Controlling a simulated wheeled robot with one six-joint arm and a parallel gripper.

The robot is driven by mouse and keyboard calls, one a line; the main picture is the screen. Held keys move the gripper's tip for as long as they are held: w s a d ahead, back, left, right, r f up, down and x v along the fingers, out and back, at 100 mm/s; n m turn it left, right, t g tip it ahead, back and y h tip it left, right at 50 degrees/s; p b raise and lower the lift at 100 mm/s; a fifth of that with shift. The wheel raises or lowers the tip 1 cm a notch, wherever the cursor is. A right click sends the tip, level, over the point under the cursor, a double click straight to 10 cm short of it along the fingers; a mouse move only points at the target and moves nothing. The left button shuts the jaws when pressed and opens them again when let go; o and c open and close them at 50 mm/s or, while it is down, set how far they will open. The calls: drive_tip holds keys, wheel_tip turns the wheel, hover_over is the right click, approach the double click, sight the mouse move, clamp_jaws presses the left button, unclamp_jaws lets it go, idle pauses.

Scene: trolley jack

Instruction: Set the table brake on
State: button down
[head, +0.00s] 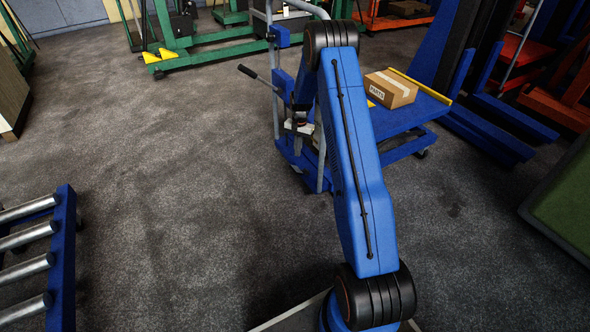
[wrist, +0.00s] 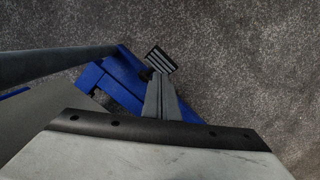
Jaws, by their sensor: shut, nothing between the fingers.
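The blue lift table (head: 405,112) stands beyond my arm, with a box on its top. Its blue base frame also shows in the wrist view (wrist: 128,92). A small black pad with pale stripes (wrist: 161,60), which looks like a pedal, sits at the edge of this frame. My gripper (wrist: 157,77) is shut and empty, its grey fingertips close to the pad; I cannot tell whether they touch it. In the head view my gripper (head: 300,127) is low beside the table's upright, partly hidden. A lever with a dark grip (head: 247,71) sticks out left of the table.
A cardboard box (head: 390,88) rests on the table top. A roller conveyor (head: 62,255) stands at the lower left. Green equipment (head: 205,50) is behind, and a green-topped surface (head: 565,205) at the right. The carpet at the left middle is clear.

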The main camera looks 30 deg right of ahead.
sight(297, 168)
drive_tip(key=shift+f, duration=0.2)
idle(0.3)
drive_tip(key=shift+s+a+f, duration=0.1)
drive_tip(key=shift+a+f, duration=0.05)
drive_tip(key=shift+f, duration=1.55)
drive_tip(key=shift+s+a+f, duration=0.1)
drive_tip(key=shift+f, duration=3.8)
